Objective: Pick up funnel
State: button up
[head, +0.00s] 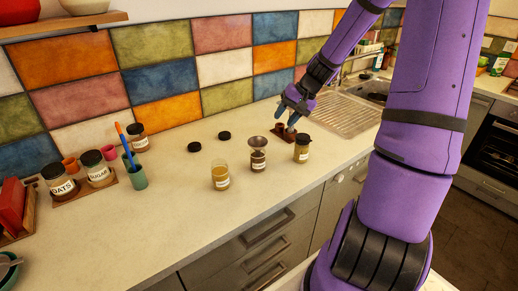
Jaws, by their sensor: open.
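The funnel (258,143) is a small metal-coloured cone with its wide mouth up. It sits on top of a labelled jar (258,161) with dark contents, near the middle of the counter. My gripper (286,111) has blue fingertips and hangs from the purple arm to the right of the funnel and a little higher in the picture. It is apart from the funnel and open. Small dark items (290,131) are below the fingers; their exact shape is too small to tell.
Labelled jars stand left (220,176) and right (302,148) of the funnel's jar. Two black lids (194,147) lie behind. A green cup (135,172) with utensils and oats and sugar jars are at left.

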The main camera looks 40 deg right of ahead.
aim_at(258, 149)
jog(key=x, duration=1)
jog(key=shift+a+f, duration=0.25)
jog(key=shift+c, duration=0.4)
grip_shut()
